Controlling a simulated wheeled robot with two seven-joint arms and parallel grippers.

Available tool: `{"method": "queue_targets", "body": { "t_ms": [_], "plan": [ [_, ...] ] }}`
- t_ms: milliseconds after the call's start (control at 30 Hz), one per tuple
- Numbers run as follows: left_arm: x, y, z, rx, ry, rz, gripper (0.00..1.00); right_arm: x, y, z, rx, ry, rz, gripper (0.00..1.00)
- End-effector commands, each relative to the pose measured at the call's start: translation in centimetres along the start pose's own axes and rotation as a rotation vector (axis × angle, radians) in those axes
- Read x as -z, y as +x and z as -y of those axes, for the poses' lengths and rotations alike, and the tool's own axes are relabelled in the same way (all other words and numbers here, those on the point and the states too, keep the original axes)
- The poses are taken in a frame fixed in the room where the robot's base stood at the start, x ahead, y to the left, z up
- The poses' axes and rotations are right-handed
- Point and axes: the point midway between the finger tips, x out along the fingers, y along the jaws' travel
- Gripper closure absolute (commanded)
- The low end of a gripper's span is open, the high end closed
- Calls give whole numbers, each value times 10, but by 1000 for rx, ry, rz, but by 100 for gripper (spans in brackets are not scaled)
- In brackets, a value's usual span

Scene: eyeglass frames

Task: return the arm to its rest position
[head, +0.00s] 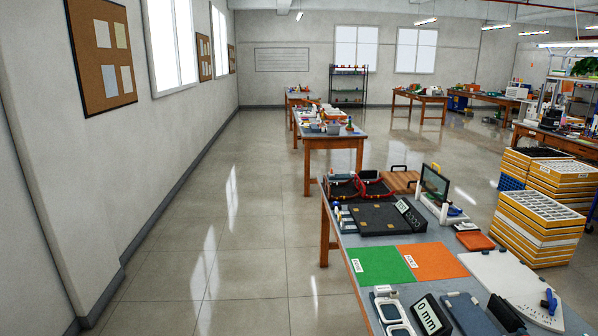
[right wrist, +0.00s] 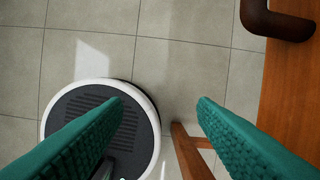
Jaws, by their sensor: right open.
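My right gripper (right wrist: 158,103) shows in the right wrist view as two green, ridged fingers. They are wide apart with nothing between them. In the head view neither gripper is visible. The work table (head: 345,238) stands at the lower right, holding a green mat (head: 380,265) and an orange mat (head: 432,261) side by side. No eyeglass frame can be made out clearly.
A black tray (head: 378,220), a "0 mm" display (head: 430,317) and a white board (head: 510,283) sit on the table. Stacked yellow-and-white crates (head: 535,230) stand to its right. A dark brown curved part (right wrist: 278,22) juts near the table edge. Floor (head: 220,240) at left is clear.

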Motion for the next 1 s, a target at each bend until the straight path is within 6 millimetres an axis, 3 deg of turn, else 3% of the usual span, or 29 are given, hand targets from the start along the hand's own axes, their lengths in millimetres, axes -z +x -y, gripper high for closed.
{"method": "queue_targets", "body": {
  "t_ms": [33,200,400,500,633,1000],
  "plan": [
    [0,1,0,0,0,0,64,18,23,-1,-1,-2,-20,47],
    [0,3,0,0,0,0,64,84,83,-4,-6,-12,-59,47],
    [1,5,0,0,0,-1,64,158,119,-6,-9,-21,-94,47],
    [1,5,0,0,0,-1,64,180,125,-5,-9,-24,-103,47],
    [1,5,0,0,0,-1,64,195,128,-5,-10,-26,-109,47],
    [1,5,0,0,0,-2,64,197,128,-5,-10,-26,-109,47]
  ]
}}
